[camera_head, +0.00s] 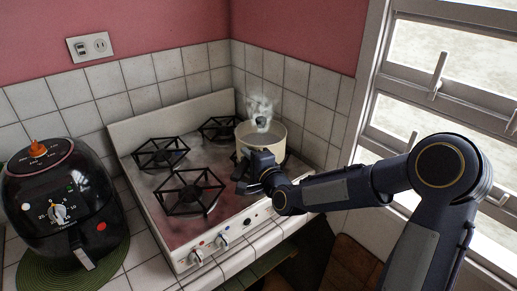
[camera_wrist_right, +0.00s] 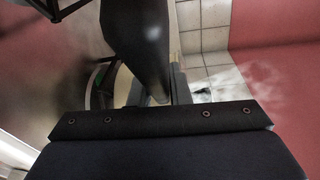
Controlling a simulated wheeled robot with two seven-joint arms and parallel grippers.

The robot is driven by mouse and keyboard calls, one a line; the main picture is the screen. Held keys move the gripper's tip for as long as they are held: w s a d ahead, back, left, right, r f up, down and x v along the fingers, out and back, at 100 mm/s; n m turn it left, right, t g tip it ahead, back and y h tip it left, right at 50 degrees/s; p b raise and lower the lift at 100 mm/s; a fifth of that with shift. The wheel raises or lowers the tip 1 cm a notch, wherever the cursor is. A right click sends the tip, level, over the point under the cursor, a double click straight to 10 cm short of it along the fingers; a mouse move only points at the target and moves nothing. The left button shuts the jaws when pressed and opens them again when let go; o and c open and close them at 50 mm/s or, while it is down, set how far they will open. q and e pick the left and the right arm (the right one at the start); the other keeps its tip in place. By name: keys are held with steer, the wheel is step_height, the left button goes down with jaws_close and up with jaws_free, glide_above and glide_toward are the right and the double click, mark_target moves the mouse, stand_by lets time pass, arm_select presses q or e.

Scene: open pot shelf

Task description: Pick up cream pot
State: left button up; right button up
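My right gripper (camera_head: 246,172) is at the pot's front left side, low over the stove. In the right wrist view a dark, rounded piece, seemingly the pot's handle (camera_wrist_right: 140,45), runs down between the grey fingers of the right gripper (camera_wrist_right: 155,92). The fingers are close on both sides of it, but whether they clamp it is not clear. My left gripper is out of view.
The stove (camera_head: 222,153) has several black burner grates; the others are empty. Tiled walls stand close behind and right of the pot. A black air fryer (camera_head: 62,205) stands on a green mat at left. A window (camera_head: 440,75) is at right.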

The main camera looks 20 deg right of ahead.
jaws_close()
stand_by(0.9)
steer(key=shift+r, duration=0.2)
